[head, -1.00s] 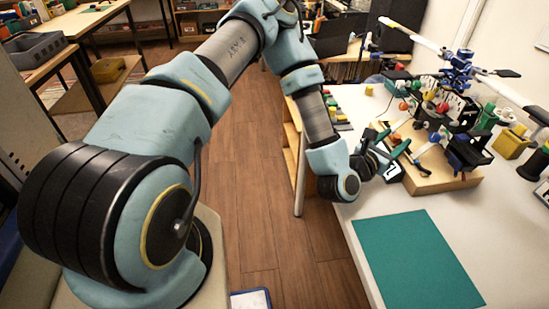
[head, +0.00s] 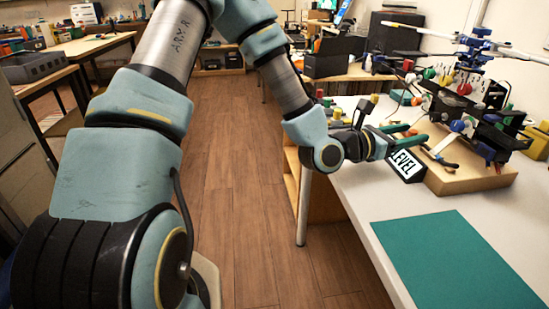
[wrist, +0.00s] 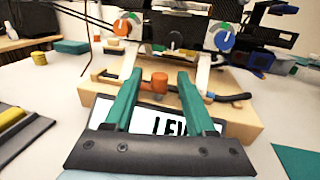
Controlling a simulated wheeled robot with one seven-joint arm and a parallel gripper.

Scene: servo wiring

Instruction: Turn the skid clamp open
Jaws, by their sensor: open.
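My gripper (head: 411,135) is open, its two green fingers pointing at the wooden stand (head: 470,183) under the model helicopter (head: 465,95). In the wrist view, my gripper (wrist: 160,80) has an orange knob (wrist: 160,82) between its fingertips, with a gap on each side. A black bar (wrist: 228,98) runs across the stand's front behind the fingers and ends to the right. The knob and bar look like the skid clamp, but I cannot tell its exact setting. The stand also shows in the wrist view (wrist: 240,118).
A "LEVEL" sign (head: 406,165) stands before the stand, close under my fingers. A green mat (head: 455,260) lies on the white table's front, with clear table around it. Dials (wrist: 222,38) and dark helicopter parts are just beyond the fingertips.

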